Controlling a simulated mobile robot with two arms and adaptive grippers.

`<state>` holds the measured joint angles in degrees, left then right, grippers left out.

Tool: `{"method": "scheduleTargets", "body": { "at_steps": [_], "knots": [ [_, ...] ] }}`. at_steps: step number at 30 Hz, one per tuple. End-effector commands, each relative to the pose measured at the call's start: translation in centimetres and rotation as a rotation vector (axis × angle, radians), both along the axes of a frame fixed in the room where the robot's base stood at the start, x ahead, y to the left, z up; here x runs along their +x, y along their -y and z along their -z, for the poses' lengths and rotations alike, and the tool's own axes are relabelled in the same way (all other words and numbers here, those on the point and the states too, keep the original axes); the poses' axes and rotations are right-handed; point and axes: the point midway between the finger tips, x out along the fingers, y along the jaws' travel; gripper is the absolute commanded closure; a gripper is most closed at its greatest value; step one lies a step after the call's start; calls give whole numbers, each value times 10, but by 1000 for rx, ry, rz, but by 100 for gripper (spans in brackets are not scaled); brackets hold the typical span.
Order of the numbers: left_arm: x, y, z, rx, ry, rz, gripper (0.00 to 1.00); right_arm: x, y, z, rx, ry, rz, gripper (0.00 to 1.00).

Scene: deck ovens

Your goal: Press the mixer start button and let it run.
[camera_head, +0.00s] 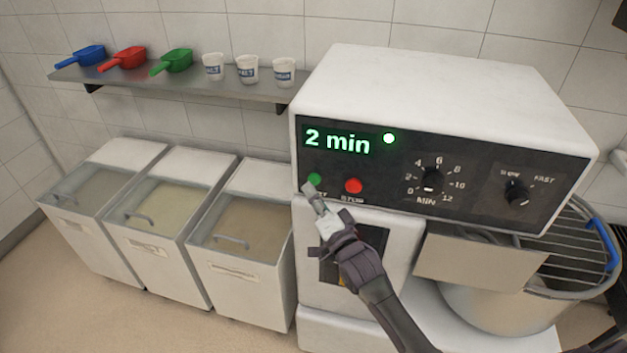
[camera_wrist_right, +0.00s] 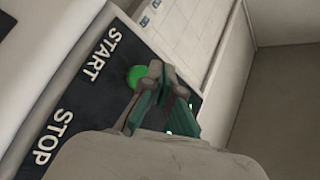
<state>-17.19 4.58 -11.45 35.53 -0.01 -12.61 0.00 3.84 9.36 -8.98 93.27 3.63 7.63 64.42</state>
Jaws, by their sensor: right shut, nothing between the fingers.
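The mixer (camera_head: 440,85) stands at the right with a dark control panel. Its display (camera_head: 337,142) reads "2 min" in green, and a light (camera_head: 389,138) beside it is lit. The green start button (camera_head: 315,179) is at the panel's lower left, left of the red stop button (camera_head: 353,186). My right gripper (camera_head: 309,190) is shut and empty, its tips just below the green button. In the right wrist view the fingertips (camera_wrist_right: 158,72) are beside the green button (camera_wrist_right: 134,77); I cannot tell whether they touch it. My left gripper is not in view.
The minute dial (camera_head: 432,180) and the slow/fast speed knob (camera_head: 516,191) are right of the buttons. The bowl (camera_head: 500,303) with a wire guard (camera_head: 572,250) is below right. Ingredient bins (camera_head: 240,280) stand left of the mixer, under a shelf (camera_head: 185,88) with scoops and cups.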

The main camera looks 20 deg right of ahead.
Motion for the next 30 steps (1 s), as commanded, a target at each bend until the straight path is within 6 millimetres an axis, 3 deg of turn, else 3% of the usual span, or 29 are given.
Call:
{"method": "scheduleTargets", "body": {
  "at_steps": [16,30],
  "knots": [
    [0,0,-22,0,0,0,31,-39,-26,-1,3,-3,0,100],
    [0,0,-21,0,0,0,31,-41,-28,0,0,0,0,100]
  ]
}}
